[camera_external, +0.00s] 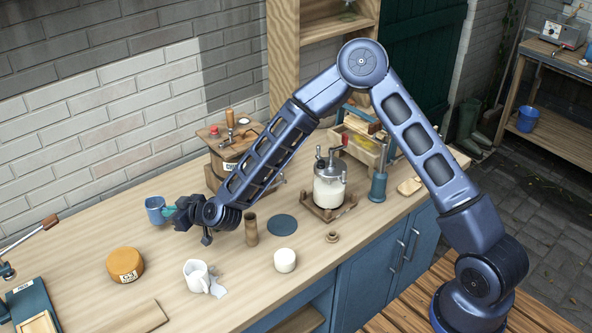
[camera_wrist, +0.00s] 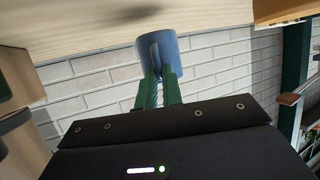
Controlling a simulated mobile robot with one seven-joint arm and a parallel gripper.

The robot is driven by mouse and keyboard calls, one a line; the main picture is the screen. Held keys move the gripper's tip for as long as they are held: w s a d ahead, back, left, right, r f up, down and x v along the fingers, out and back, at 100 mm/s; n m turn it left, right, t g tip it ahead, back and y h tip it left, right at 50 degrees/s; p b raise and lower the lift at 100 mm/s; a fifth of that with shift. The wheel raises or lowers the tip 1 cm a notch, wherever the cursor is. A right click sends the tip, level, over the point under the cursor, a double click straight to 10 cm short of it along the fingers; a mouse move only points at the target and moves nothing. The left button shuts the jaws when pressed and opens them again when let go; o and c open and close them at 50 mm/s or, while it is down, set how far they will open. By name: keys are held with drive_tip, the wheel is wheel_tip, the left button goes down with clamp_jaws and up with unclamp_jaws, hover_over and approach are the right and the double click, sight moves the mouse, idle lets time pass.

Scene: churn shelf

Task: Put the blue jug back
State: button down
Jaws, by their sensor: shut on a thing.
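The blue jug (camera_external: 155,211) is at the left of the external view, near the brick wall behind the bench. My gripper (camera_external: 177,211) reaches it from the right. In the wrist view the jug (camera_wrist: 172,42) is beyond the green fingers (camera_wrist: 158,88), which are shut on its handle side. A dark shadow lies on the wood apart from the jug, so it seems a little above the bench, but the gap is hard to judge. A flat blue round mat (camera_external: 283,225) lies bare on the bench to the right of my gripper.
A brown wooden cylinder (camera_external: 251,229) stands between my gripper and the mat. An orange round tub (camera_external: 125,265), white jug (camera_external: 197,275) and white cup (camera_external: 285,260) stand in front.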

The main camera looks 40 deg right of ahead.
drive_tip(key=shift+f, duration=1.6)
drive_tip(key=c, duration=1.5)
unclamp_jaws()
drive_tip(key=shift+f, duration=0.1)
drive_tip(key=shift+c, duration=0.2)
drive_tip(key=v, duration=1.2)
